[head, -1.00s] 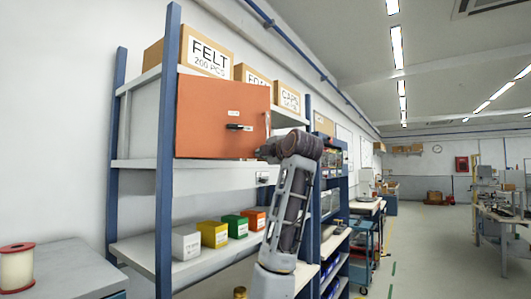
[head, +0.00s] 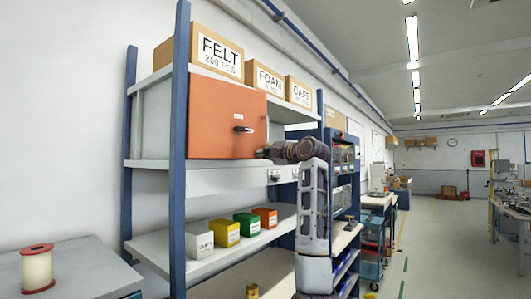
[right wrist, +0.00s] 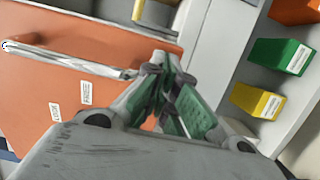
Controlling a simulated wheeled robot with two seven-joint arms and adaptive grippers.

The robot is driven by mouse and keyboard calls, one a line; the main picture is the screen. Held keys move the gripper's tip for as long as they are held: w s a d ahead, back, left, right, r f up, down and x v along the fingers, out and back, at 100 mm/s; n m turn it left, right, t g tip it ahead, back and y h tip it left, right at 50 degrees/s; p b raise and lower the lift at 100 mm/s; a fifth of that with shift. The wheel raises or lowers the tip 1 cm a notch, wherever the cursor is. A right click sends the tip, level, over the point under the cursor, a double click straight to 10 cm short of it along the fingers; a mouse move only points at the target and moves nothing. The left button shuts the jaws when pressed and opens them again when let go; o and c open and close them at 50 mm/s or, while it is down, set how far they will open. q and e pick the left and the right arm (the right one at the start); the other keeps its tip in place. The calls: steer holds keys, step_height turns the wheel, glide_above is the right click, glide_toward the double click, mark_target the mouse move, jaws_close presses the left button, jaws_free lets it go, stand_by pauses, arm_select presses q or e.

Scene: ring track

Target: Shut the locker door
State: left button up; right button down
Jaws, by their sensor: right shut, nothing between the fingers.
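The orange locker door (head: 225,118) is on the upper shelf, with a dark handle (head: 242,129) near its right side. It looks roughly in line with the shelf front; I cannot tell whether it is fully shut. My right gripper (head: 264,153) is at the door's lower right corner and hides part of it. In the right wrist view, my right gripper (right wrist: 165,82) is shut and empty in front of the orange door (right wrist: 130,45), close to its edge. A silvery handle bar (right wrist: 75,62) and two small labels show there. Contact is unclear. My left gripper is out of view.
Cartons (head: 216,52) stand above the locker. White, yellow, green and orange bins (head: 227,233) sit on the shelf below. A blue shelf post (head: 179,150) stands left of the door. A spool (head: 37,268) rests on a grey top at the left. Open floor lies right.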

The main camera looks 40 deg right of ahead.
steer(key=w+p, duration=0.1)
steer(key=w, duration=0.1)
steer(key=w+p, duration=0.1)
steer(key=w, duration=0.2)
steer(key=shift+w+d+r, duration=0.1)
steer(key=shift+d+r, duration=0.05)
stand_by(0.6)
steer(key=shift+w, duration=0.1)
